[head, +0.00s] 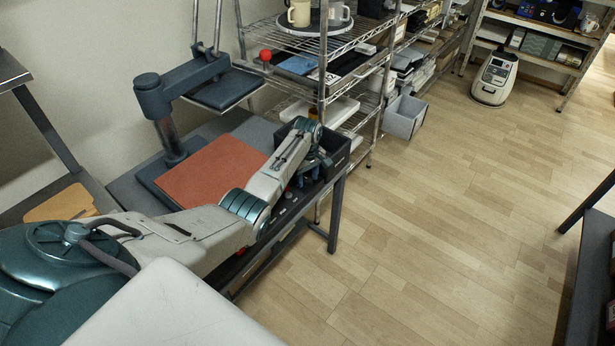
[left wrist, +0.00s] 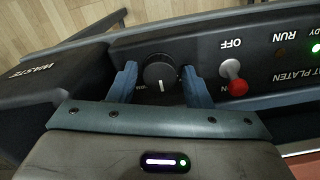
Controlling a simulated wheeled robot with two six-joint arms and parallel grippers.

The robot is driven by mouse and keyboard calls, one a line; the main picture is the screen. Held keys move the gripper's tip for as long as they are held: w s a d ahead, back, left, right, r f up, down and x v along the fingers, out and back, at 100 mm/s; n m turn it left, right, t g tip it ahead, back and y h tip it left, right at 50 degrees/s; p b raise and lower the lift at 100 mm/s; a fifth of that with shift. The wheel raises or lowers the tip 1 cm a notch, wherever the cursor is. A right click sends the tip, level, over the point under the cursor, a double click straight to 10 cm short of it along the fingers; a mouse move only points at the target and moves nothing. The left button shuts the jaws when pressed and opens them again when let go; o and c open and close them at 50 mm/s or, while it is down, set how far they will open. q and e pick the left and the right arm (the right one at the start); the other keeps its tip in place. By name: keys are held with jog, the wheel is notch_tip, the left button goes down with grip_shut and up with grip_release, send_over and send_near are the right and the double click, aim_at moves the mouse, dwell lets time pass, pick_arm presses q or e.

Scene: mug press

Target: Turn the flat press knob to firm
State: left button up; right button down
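The press knob (left wrist: 160,72) is round and black with a white pointer line, set on the dark front panel (left wrist: 205,58). Its pointer faces toward my left gripper's palm. A small white label beside it is partly hidden by a finger. My left gripper (left wrist: 159,75) has one blue finger on each side of the knob, with narrow gaps showing; it looks open around it. In the head view my left gripper (head: 313,163) reaches down at the panel's right end, and the knob is hidden there. The flat press (head: 153,98) stands behind my arm with a reddish-brown pad (head: 213,170). My right gripper is not in view.
A red-tipped toggle switch (left wrist: 235,78) with OFF and ON labels sits close beside one finger. A black WASTE bin (left wrist: 50,85) is on the other side; it also shows in the head view (head: 336,150). Wire shelves (head: 345,50) stand behind.

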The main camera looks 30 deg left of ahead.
pick_arm(q)
jog(key=c, duration=0.7)
jog(key=shift+r+m+p, duration=0.1)
jog(key=shift+m+p, duration=0.6)
jog(key=shift+m, duration=0.4)
jog(key=m+p, duration=0.1)
jog(key=m, duration=0.2)
jog(key=m+p, duration=0.1)
jog(key=m, duration=0.3)
jog(key=shift+m, duration=0.5)
jog(key=o, duration=1)
